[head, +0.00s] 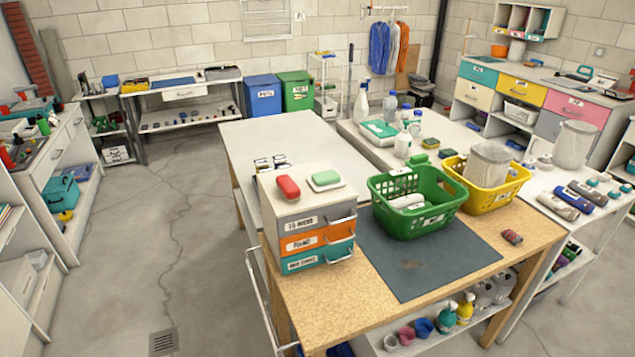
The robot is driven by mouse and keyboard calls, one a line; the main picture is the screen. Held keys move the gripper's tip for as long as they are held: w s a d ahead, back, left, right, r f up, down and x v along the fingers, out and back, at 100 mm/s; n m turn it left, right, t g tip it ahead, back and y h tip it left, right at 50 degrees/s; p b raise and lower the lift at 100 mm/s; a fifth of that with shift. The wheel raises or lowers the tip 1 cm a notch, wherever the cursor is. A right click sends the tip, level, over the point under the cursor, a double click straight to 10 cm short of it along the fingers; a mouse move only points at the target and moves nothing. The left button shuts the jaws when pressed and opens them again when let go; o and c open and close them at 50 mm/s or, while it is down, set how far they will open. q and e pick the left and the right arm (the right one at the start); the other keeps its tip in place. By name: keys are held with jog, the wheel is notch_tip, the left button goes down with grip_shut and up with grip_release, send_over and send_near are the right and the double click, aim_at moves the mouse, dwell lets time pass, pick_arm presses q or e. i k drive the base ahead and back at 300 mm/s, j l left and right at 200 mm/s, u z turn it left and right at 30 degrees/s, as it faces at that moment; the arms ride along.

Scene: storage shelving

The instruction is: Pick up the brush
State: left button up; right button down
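No item here is clearly recognisable as the brush. A red rounded block with a pale underside (288,187) lies on top of a small drawer unit (300,222), and could be a brush or a sponge. A green and white flat block (325,180) lies beside it. A small dark red item (512,237) lies on the wooden table top (345,305) right of the grey mat (405,255); it is too small to identify. Neither of my grippers shows in the head view.
A green basket (415,205) and a yellow basket (490,185) stand at the table's back right. White tables (275,140) with bottles adjoin behind. A shelf below holds spray bottles (446,317). The concrete floor (150,225) at left is clear, with a drain (163,342).

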aim_at(288, 189)
jog(key=i+l+z, duration=0.2)
jog(key=l, duration=0.3)
jog(key=i+l+z, duration=0.2)
jog(key=i+l, duration=0.2)
